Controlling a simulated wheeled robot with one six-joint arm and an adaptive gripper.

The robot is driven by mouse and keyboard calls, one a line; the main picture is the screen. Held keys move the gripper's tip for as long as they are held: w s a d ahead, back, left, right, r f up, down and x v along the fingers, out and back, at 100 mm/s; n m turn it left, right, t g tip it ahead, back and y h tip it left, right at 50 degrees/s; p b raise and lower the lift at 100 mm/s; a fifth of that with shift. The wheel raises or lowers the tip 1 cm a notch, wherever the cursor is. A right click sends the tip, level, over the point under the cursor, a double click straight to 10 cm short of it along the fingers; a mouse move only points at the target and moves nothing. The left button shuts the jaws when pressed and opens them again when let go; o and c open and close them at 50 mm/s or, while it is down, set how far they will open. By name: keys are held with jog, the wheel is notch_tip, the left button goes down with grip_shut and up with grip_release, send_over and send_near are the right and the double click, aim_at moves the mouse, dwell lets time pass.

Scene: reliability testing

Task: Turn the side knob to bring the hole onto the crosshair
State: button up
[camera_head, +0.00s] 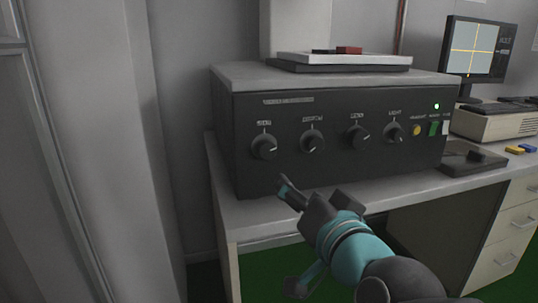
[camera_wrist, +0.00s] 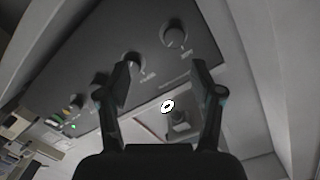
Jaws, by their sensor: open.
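The dark control box (camera_head: 345,175) on the desk has several round black knobs on its front. The leftmost knob (camera_head: 264,147) has a label that looks like "SIDE"; its pale pointer line points right. In the wrist view, what looks like this knob (camera_wrist: 174,37) is ahead of the fingers, near the top. My gripper (camera_head: 305,195) is open and empty, in front of and below the knobs, apart from them. It also shows in the wrist view (camera_wrist: 160,72). The monitor (camera_head: 475,48) shows a yellow crosshair; I cannot make out the hole on it.
A second knob (camera_head: 312,141) sits right of the leftmost one. A flat tray (camera_head: 343,60) with a red block (camera_head: 349,50) lies on top. A small dark device (camera_head: 472,158) stands right of the box. A white ring (camera_wrist: 167,106) shows between the fingers; its nature is unclear.

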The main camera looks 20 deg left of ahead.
aim_at(269, 151)
jog(key=shift+m+t, duration=0.4)
jog(key=shift+t, duration=0.1)
jog(key=x, duration=0.4)
jog(key=a+r+x, duration=0.1)
jog(key=x, duration=0.4)
jog(key=r+b+x, duration=0.1)
jog(key=x, duration=0.4)
jog(key=shift+s+a, duration=0.2)
jog(key=shift+s, duration=0.05)
jog(key=c, duration=1.1)
